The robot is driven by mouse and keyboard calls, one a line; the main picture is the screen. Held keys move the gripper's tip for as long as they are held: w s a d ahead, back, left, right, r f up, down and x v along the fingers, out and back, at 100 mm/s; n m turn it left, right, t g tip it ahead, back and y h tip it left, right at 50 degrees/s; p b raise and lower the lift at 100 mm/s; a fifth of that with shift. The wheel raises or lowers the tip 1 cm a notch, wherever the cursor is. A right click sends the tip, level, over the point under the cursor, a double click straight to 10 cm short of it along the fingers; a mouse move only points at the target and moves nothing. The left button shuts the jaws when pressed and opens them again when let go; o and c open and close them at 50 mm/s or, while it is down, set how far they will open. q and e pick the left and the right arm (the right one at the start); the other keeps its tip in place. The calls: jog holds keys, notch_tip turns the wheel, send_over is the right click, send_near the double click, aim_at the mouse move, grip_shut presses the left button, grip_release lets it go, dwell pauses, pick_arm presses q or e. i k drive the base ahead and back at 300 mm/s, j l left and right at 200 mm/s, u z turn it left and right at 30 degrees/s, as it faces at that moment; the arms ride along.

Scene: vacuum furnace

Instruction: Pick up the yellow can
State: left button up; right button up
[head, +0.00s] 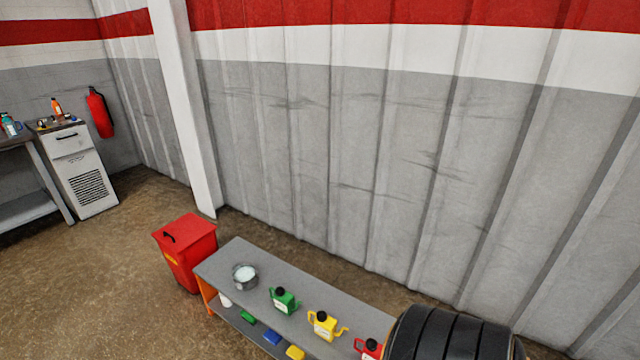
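The yellow can (324,326) stands upright on the grey top of a low bench (240,256) at the lower middle of the head view. It has a black cap, a pale label and a handle or spout on its right side. A green can (284,300) stands to its left and a red can (370,349) to its right, partly cut off by the bottom edge. Neither of my grippers shows in this view.
A metal bucket (244,276) sits on the bench's left part. Smaller coloured items lie on its lower shelf. Black tyres (452,335) stand at the bench's right. A red bin (187,250) is at its left end. A corrugated wall runs behind. Floor at left is clear.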

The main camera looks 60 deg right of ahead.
aim_at(325, 325)
jog(key=i+j+z, duration=0.1)
jog(key=i+z, duration=0.2)
jog(key=z, duration=0.15)
jog(key=i+j+z, duration=0.25)
jog(key=z, duration=0.15)
jog(key=i+j+z, duration=0.3)
jog(key=z, duration=0.15)
jog(key=i+j+z, duration=0.2)
jog(key=j+z, duration=0.25)
jog(key=i+j+z, duration=0.15)
jog(key=j+z, duration=0.25)
